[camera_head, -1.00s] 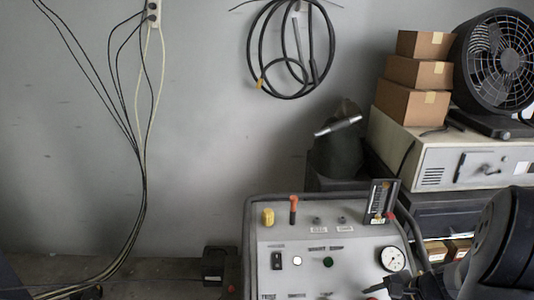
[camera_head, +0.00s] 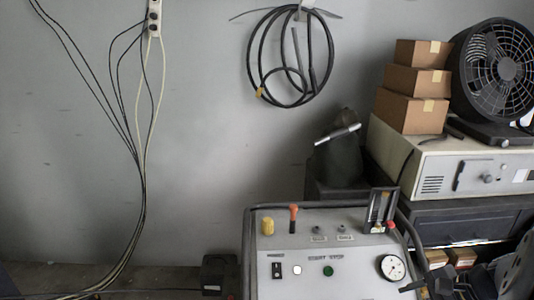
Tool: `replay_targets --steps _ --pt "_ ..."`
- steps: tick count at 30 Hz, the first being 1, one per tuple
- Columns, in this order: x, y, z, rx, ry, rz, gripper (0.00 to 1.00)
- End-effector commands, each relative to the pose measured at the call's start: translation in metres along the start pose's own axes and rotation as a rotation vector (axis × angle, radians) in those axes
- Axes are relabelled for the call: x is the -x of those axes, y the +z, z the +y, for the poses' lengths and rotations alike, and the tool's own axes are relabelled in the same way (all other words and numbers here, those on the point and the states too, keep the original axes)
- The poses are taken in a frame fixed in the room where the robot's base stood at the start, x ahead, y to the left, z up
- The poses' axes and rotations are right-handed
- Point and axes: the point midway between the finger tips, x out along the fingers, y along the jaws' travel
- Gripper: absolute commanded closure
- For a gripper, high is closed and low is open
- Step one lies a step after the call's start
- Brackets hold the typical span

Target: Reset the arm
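My arm shows at the bottom right corner as a dark rounded link, cut off by the frame edge. The dark part at its left end, which looks like my gripper (camera_head: 428,285), is beside the right edge of the control panel, below the round gauge. Its fingers are small and dark, so I cannot tell how far apart they are. No held object can be made out. The grey control panel (camera_head: 350,286) carries a yellow knob (camera_head: 267,227), an orange-topped lever (camera_head: 293,219), a green button (camera_head: 328,271) and a white-faced gauge (camera_head: 392,267).
Behind the panel, a pale instrument box (camera_head: 455,170) bears stacked cardboard boxes (camera_head: 410,112) and a black fan (camera_head: 497,70). A coiled black hose (camera_head: 252,60) hangs on the wall. Cables run down the left wall from a socket strip (camera_head: 153,18). The space left of the panel is mostly clear.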

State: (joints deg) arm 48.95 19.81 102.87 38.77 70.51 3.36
Motion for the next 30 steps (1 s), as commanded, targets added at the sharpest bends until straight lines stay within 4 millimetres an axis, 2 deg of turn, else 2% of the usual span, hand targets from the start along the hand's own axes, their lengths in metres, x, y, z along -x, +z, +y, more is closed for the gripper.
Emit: replay_targets --steps 1,15,17,30 --pt "-0.018 0.003 0.002 -0.001 0.007 -0.016 0.45" --pt "-0.110 0.004 0.002 0.008 0.013 -0.014 0.45" --pt "-0.103 0.005 -0.003 0.096 0.056 -0.015 0.45" --pt "-0.104 0.007 -0.007 0.643 0.344 -0.042 0.45"
